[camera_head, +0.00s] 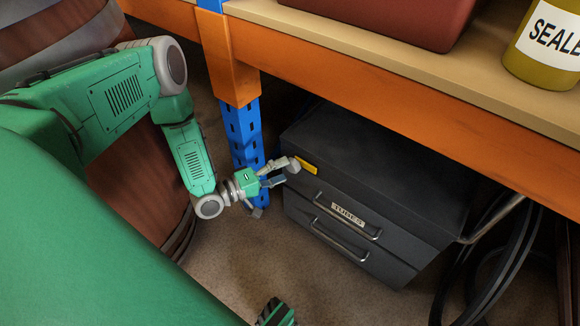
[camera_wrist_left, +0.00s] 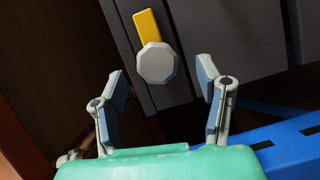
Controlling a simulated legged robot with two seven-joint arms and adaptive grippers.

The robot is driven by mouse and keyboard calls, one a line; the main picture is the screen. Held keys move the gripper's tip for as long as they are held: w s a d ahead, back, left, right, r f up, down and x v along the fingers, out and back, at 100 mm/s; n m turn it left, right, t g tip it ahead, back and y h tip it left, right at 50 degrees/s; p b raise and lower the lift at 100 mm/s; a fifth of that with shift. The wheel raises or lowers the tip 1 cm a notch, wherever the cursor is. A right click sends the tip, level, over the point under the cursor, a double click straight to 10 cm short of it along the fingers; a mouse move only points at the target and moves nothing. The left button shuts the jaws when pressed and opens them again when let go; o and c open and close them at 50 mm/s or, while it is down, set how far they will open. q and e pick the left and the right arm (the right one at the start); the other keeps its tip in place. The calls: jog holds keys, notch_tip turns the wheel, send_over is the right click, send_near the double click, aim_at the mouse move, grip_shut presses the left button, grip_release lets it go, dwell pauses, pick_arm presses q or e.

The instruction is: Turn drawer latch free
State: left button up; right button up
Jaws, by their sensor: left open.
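The dark grey drawer cabinet (camera_head: 375,172) stands on the floor under the shelf. Its latch, a yellow tab (camera_head: 308,165) with a pale grey faceted knob, sits at the upper left of its front. In the left wrist view the yellow tab (camera_wrist_left: 147,25) points up from the knob (camera_wrist_left: 157,63). My left gripper (camera_head: 280,174) is open at the latch. In the wrist view its two fingers (camera_wrist_left: 161,79) stand apart on either side of the knob's line, with gaps to it. In the head view the fingers partly overlap the knob. My right gripper is not in view.
A blue post (camera_head: 243,132) stands just behind my left gripper, and a blue beam (camera_wrist_left: 290,140) crosses the wrist view. The orange shelf edge (camera_head: 400,95) overhangs the cabinet. A brown barrel (camera_head: 140,190) is at left. Dark hoses (camera_head: 500,260) hang at right. The floor in front is clear.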

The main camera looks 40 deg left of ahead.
pick_arm(q)
jog(key=v, duration=0.8)
jog(key=shift+s+a, duration=0.3)
jog(key=shift+f, duration=0.1)
